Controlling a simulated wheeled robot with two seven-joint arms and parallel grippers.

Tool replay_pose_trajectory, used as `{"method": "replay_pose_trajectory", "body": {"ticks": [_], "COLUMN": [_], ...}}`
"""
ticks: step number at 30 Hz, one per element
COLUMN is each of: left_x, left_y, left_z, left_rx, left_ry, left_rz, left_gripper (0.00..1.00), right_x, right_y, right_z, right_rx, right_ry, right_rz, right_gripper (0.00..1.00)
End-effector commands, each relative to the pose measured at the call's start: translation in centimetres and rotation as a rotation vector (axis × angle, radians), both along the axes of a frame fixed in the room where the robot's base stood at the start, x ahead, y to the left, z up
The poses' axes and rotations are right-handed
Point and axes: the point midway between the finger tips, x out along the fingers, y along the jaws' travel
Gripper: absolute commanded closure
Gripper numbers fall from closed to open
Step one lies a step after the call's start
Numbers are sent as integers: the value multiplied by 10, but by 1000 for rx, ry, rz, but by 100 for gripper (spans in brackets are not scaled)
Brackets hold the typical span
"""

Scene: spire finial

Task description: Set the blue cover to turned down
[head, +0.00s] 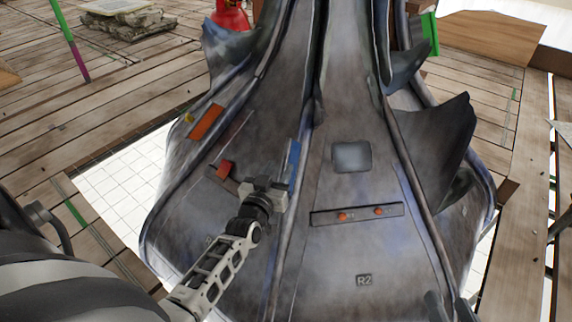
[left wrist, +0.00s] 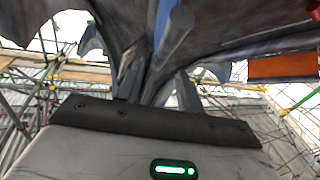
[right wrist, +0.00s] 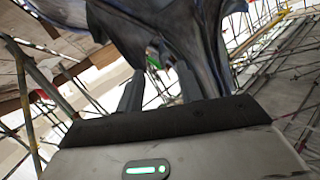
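The blue cover (head: 293,160) is a narrow blue piece on the grey spire, beside a raised rib. Whether it is turned up or down is hard to tell. My left gripper (head: 267,184) is just below and left of it in the head view, hiding the surface behind. In the left wrist view a blue strip (left wrist: 164,16) and a grey bar show beyond the two parted, empty fingers (left wrist: 158,88). Contact cannot be told. My right gripper (head: 449,304) is at the lower right edge; its fingers (right wrist: 158,88) are apart and empty in the right wrist view.
Curved fins (head: 437,135) stick out at right. Plank decking and scaffold poles surround it.

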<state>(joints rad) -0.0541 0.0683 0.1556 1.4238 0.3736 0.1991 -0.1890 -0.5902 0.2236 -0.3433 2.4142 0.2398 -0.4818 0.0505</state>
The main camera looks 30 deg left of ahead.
Motion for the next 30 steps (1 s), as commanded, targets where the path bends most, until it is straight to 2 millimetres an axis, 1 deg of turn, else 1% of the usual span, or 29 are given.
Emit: {"method": "replay_pose_trajectory", "body": {"ticks": [1, 3, 6, 9, 13, 21, 22, 23, 24, 26, 30], "left_x": [12, 25, 39, 49, 56, 57, 57, 57, 57, 57, 56], "left_y": [3, 5, 9, 11, 13, 13, 13, 13, 13, 13, 13], "left_z": [-5, -5, -5, -3, -2, 0, 0, 0, 0, 0, 0], "left_rx": [1, 0, -1, 0, 0, 0, 0, 0, 0, 0, 0], "left_ry": [-3, -4, -1, -1, 1, 1, 2, 1, 1, 1, 1], "left_rz": [0, -1, -1, 0, 0, -1, -1, -1, -1, -1, -1], "left_gripper": [62, 62, 62, 62, 62, 62, 65, 73, 84, 100, 100], "right_x": [1, 2, 2, 3, 3, 2, 2, 2, 2, 3, 3], "right_y": [2, 4, 7, 8, 10, 10, 10, 10, 10, 10, 10], "right_z": [-5, -2, 2, 6, 9, 11, 11, 11, 11, 11, 11], "right_rx": [32, 77, 130, 169, 197, 202, 202, 202, 202, 202, 202], "right_ry": [-8, -14, -21, -29, -31, -31, -31, -32, -32, -32, -32], "right_rz": [0, 3, 7, 12, 15, 15, 15, 15, 15, 15, 15], "right_gripper": [64, 64, 64, 64, 64, 64, 64, 64, 64, 64, 64]}}
